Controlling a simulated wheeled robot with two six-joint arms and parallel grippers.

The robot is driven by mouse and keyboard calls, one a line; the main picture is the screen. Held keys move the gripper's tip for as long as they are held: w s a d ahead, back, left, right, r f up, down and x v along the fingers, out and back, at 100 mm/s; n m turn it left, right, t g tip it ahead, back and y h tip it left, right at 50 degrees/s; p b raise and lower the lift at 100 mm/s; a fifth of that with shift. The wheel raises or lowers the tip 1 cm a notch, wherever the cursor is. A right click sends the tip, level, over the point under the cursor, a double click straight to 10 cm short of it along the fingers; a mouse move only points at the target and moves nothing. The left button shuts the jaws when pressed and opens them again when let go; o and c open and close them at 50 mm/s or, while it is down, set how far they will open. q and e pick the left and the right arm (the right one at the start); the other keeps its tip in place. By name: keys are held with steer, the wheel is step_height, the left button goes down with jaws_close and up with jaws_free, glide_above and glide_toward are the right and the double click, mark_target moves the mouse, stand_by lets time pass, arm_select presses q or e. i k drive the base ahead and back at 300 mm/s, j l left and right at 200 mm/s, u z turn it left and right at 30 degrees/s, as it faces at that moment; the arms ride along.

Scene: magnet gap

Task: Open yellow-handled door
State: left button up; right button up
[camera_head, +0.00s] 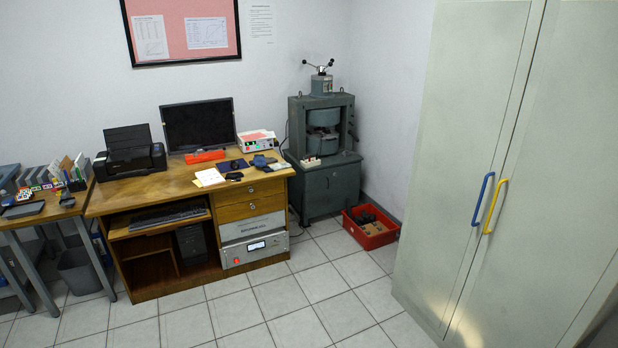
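A tall pale grey-green cabinet stands at the right of the view. Its right door (552,160) carries a yellow handle (495,206), and its left door (465,140) carries a blue handle (482,199). The two handles sit side by side along the seam between the doors. Both doors look shut. Neither of my grippers shows in the view.
A wooden desk (107,201) with a monitor (199,125) and printer (130,155) stands along the back wall. A grey machine (322,190) and a red crate (370,240) are left of the cabinet. The tiled floor (300,300) in front is clear.

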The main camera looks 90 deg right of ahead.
mark_target(545, 265)
steer(key=z, duration=4.4)
